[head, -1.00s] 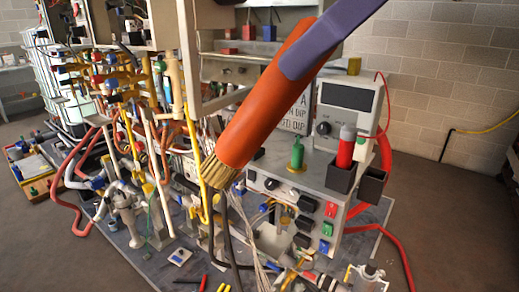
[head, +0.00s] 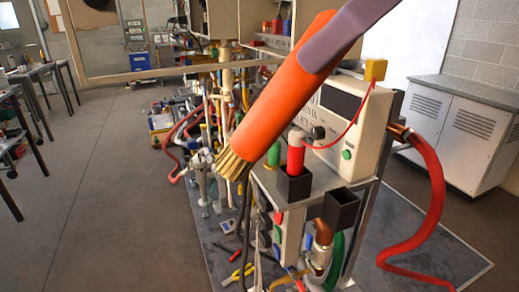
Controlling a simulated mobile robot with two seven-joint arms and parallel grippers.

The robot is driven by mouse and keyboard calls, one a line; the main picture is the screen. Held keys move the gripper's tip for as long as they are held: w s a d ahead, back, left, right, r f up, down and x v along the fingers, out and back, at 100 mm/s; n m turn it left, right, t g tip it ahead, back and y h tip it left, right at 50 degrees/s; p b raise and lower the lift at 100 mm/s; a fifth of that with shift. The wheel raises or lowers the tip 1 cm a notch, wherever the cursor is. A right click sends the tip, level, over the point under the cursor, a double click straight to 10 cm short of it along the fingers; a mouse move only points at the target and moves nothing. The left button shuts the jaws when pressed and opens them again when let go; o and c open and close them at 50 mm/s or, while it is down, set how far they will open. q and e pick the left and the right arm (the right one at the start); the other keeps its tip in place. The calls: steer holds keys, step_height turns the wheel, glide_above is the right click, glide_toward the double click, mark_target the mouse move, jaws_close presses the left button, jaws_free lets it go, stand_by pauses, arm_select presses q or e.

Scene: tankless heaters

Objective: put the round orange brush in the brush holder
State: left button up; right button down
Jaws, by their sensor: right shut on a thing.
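The round orange brush (head: 277,98) has a thick orange handle and tan bristles, and is held tilted with the bristles (head: 236,160) down and to the left. My right gripper (head: 328,44), a purple-grey finger in view, is shut on the upper part of its handle. The likely brush holder is a pair of black square cups on the bench side. The nearer cup (head: 341,212) looks empty, and the other cup (head: 294,187) holds a red cylinder (head: 295,156). The brush is apart from both cups, to their upper left in the picture. My left gripper is out of view.
A white meter (head: 342,120) with a red wire and yellow block (head: 375,70) stands behind the cups. A thick red hose (head: 437,190) loops at the right. A grey cabinet (head: 465,130) stands behind.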

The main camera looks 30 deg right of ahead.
steer(key=w+d+f+m+g+h+p, duration=0.1)
steer(key=w+d+m+g+h+p, duration=0.1)
steer(key=w+d+m+h+p, duration=0.5)
steer(key=w+d+m+g+h+p, duration=0.2)
steer(key=w+d+m, duration=0.2)
steer(key=d+m, duration=0.7)
steer(key=shift+m, duration=0.5)
step_height(320, 180, down, 20)
steer(key=b, duration=1.6)
steer(key=shift+a+b, duration=0.15)
steer(key=shift+b, duration=0.2)
steer(key=c, duration=0.5)
jaws_free()
steer(key=shift+f, duration=0.15)
steer(key=shift+c, duration=0.2)
